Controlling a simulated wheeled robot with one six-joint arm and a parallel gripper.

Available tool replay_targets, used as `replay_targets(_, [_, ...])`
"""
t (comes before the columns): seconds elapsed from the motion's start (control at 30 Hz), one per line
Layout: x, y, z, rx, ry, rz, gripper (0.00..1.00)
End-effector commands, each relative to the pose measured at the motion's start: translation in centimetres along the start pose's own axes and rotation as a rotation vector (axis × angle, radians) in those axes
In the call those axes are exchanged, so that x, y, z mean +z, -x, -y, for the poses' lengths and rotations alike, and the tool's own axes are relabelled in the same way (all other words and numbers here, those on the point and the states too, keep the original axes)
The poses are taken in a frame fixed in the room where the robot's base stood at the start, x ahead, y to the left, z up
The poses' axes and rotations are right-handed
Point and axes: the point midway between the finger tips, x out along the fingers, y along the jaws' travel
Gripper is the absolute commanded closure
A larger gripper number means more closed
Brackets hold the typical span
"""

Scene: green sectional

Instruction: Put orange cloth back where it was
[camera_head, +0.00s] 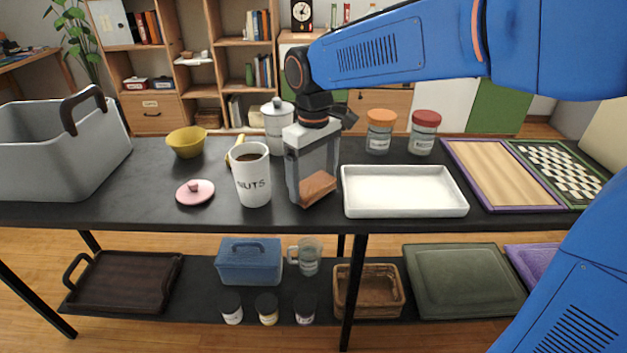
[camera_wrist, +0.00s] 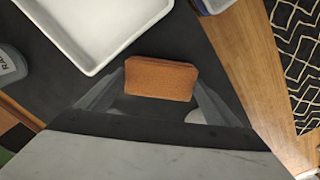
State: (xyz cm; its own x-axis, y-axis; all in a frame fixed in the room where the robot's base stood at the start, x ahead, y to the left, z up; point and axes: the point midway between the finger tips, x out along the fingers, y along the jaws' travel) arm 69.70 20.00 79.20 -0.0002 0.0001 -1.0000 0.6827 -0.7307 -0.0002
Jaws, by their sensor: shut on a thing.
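The orange cloth (camera_head: 318,187) is a folded, brownish-orange block. My gripper (camera_head: 314,180) is shut on it, with its fingers pointing down at the black table. In the wrist view the cloth (camera_wrist: 161,79) sits between the two fingertips (camera_wrist: 160,88). The cloth is close to the tabletop; I cannot tell whether it touches it. It is just left of the white tray (camera_head: 404,191) and right of the white NUTS mug (camera_head: 252,177) in the head view.
A pink lid (camera_head: 195,192), yellow bowl (camera_head: 187,142) and grey basket (camera_head: 60,150) stand to the left. Two jars (camera_head: 380,132) with orange and red lids stand behind the tray. Game boards (camera_head: 505,172) lie at the right. The shelf below holds a blue box (camera_head: 249,262) and a wicker basket (camera_head: 369,290).

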Motion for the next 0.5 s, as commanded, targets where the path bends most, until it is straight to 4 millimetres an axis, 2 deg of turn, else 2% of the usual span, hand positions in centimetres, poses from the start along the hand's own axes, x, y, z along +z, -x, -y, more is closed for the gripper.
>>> replay_targets(0.4, [0.01, -0.81, 0.00, 0.000, 0.000, 0.000, 0.36])
replay_targets(0.43, [0.01, -0.84, 0.00, 0.000, 0.000, 0.000, 0.12])
replay_targets(0.5, [0.00, -0.80, 0.00, 0.000, 0.000, 0.000, 0.00])
